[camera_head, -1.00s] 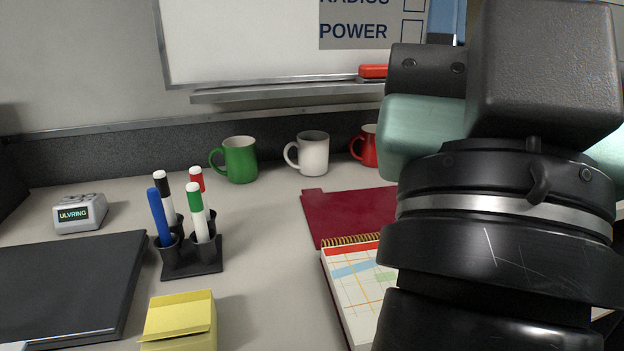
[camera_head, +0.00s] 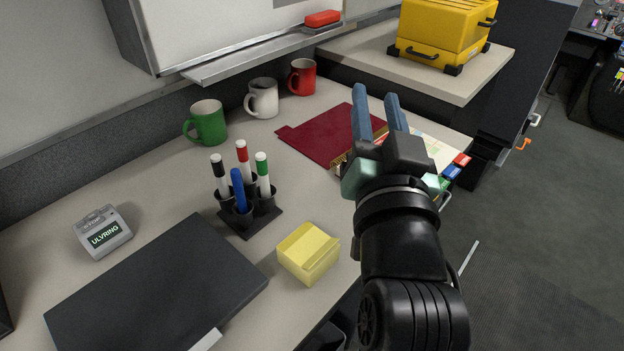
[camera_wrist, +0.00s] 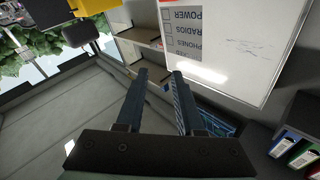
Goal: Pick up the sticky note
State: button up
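The sticky note pad (camera_head: 307,254) is a yellow block on the grey desk, near its front edge, in the head view. Its top sheet is slightly lifted along one side. My gripper (camera_head: 376,94) is above the desk to the upper right of the pad, apart from it. Its two blue-grey fingers stand apart with nothing between them. In the wrist view my gripper (camera_wrist: 163,75) also shows open and empty, facing the whiteboard (camera_wrist: 240,40); the pad is not visible there.
A marker holder (camera_head: 250,215) with several markers stands just behind-left of the pad. A black folder or laptop (camera_head: 160,290) lies left. A green mug (camera_head: 207,123), white mug (camera_head: 263,98) and red mug (camera_head: 302,77) stand at the back. A maroon folder (camera_head: 325,135) lies behind my gripper.

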notch_tip(320, 180, down, 8)
jog(key=s+d+m+g+y+p, duration=0.1)
jog(key=s+d+m+g+p, duration=0.3)
jog(key=p, duration=0.7)
jog(key=m+g+y+p, duration=0.25)
jog(key=g+p, duration=0.35)
jog(key=p, duration=0.5)
send_near(328, 250)
jog(key=shift+m, duration=0.35)
jog(key=x, duration=0.7)
jog(key=shift+w+a+f, duration=0.15)
jog(key=shift+w+f, duration=0.1)
grip_shut()
jog(key=shift+s, duration=0.1)
